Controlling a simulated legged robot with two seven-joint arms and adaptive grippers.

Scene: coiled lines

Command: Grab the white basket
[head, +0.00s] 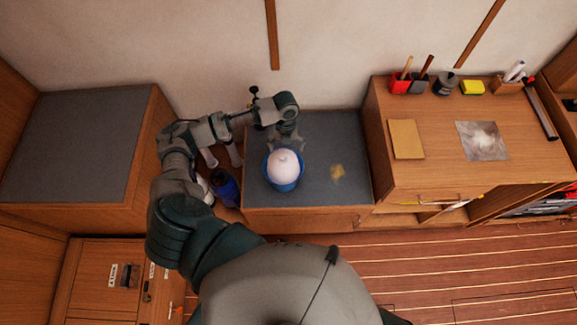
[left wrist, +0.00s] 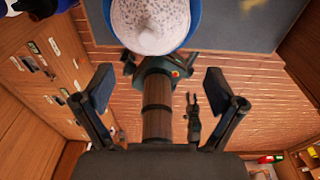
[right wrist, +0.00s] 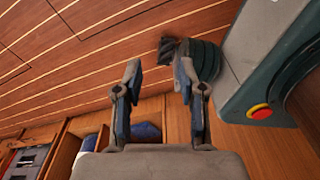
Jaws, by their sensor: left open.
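A white, rounded, perforated piece (head: 284,162), which looks like the white basket, sits in a blue bucket (head: 284,184) on the grey-topped counter. The left wrist view shows the white basket (left wrist: 152,22) at the top, with small holes over its surface and the blue bucket rim (left wrist: 194,18) beside it. My left gripper (head: 287,143) is open at the bucket's far side, by its rim; I cannot tell whether it touches. Its spread fingers (left wrist: 158,80) hold nothing. My right gripper (right wrist: 158,70) is open and empty, over the floor side, out of the head view.
A yellow stain (head: 337,173) lies on the counter right of the bucket. The wooden desk (head: 440,180) at right holds a red cup (head: 401,84), a yellow sponge (head: 473,87) and papers.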

